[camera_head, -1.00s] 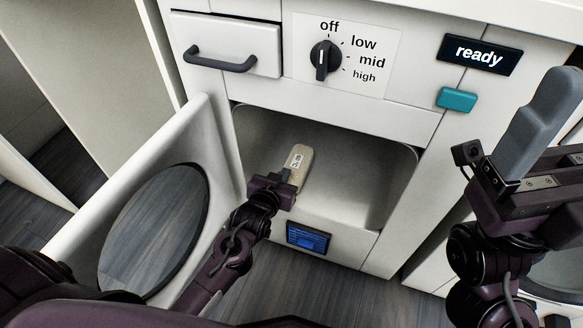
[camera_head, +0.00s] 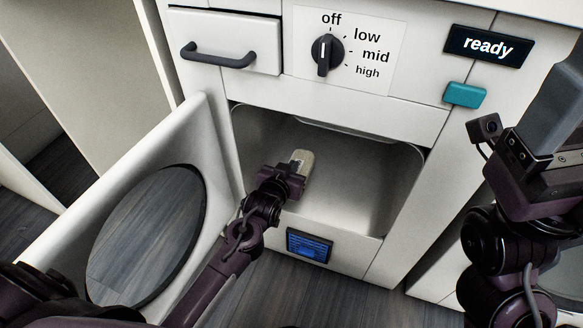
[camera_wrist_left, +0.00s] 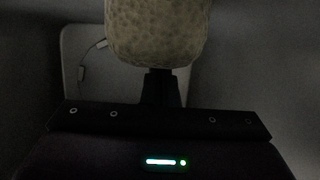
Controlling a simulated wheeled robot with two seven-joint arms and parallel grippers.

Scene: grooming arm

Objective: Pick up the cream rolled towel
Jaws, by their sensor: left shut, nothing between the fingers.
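The cream rolled towel (camera_head: 304,159) lies inside the open compartment, partly hidden behind my left gripper (camera_head: 290,170). My left gripper reaches in through the opening at the towel's near end. In the left wrist view, the pale, bumpy towel (camera_wrist_left: 158,32) fills the top middle, just beyond the shut fingers (camera_wrist_left: 160,87). The fingers are shut with nothing between them; I cannot tell whether their tips touch the towel. My right gripper (camera_head: 566,105) is at the right, outside the compartment and away from the towel, cut off by the picture edge.
The open door with its round window (camera_head: 148,235) stands left of my left arm. The compartment (camera_head: 365,190) has free room right of the towel. Above it are a drawer handle (camera_head: 218,55), a dial (camera_head: 327,52), a teal button (camera_head: 465,94) and a "ready" display (camera_head: 484,46).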

